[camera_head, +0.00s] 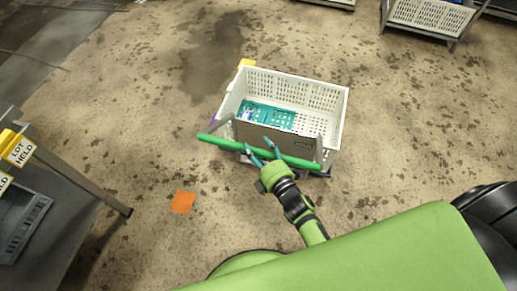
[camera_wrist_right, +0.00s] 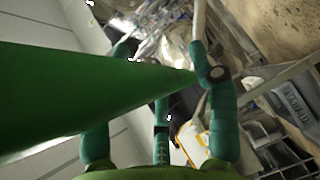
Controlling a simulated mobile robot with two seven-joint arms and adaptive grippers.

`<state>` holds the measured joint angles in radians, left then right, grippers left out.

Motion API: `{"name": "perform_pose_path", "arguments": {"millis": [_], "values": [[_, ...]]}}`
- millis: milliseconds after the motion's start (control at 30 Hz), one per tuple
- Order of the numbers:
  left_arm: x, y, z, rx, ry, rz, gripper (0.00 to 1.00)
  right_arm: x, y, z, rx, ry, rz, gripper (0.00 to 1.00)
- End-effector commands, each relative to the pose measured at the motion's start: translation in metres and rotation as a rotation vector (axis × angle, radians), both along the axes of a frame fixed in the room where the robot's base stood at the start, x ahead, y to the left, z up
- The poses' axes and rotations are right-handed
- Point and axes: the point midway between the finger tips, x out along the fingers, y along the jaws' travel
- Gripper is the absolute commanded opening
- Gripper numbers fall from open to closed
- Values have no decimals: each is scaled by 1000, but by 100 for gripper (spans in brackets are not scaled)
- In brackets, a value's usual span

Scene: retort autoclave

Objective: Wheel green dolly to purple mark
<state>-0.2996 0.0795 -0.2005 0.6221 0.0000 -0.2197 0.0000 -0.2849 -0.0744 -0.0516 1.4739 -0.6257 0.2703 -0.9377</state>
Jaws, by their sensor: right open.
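The green dolly's handle bar (camera_head: 225,144) runs across the near side of a white perforated crate (camera_head: 300,88), which rides on the dolly. My right gripper (camera_head: 263,150) is open at the bar, with its fingertips at the bar's middle. In the right wrist view the green bar (camera_wrist_right: 80,98) crosses close in front, between the fingers of the right gripper (camera_wrist_right: 165,62); I cannot tell whether they touch it. A small sliver of the purple mark (camera_head: 213,118) shows on the floor at the crate's left, mostly hidden. My left gripper is not in view.
An orange mark (camera_head: 182,202) lies on the floor left of my arm. A metal table (camera_head: 75,172) with yellow "LOT HELD" signs (camera_head: 18,150) stands at the left. Another crate on a cart (camera_head: 430,16) is at the back right. Stained floor around the dolly is clear.

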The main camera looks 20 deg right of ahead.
Motion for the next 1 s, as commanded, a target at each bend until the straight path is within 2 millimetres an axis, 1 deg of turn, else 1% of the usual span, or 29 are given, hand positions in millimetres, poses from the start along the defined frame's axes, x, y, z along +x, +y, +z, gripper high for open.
{"name": "perform_pose_path", "arguments": {"millis": [133,233,367,500,600,700,833,1000], "values": [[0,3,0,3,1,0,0,-2,0,1,3,0,0,60],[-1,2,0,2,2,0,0,-12,-2,2,2,0,0,60],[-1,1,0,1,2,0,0,-36,-7,4,2,2,0,60],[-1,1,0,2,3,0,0,-66,-13,8,1,3,-1,60],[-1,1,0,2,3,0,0,-85,-17,12,1,2,-1,60],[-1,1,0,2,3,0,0,-100,-20,14,2,1,0,60],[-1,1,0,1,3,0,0,-112,-23,16,1,1,-1,60],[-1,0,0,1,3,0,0,-116,-24,17,0,-1,0,60]]}}
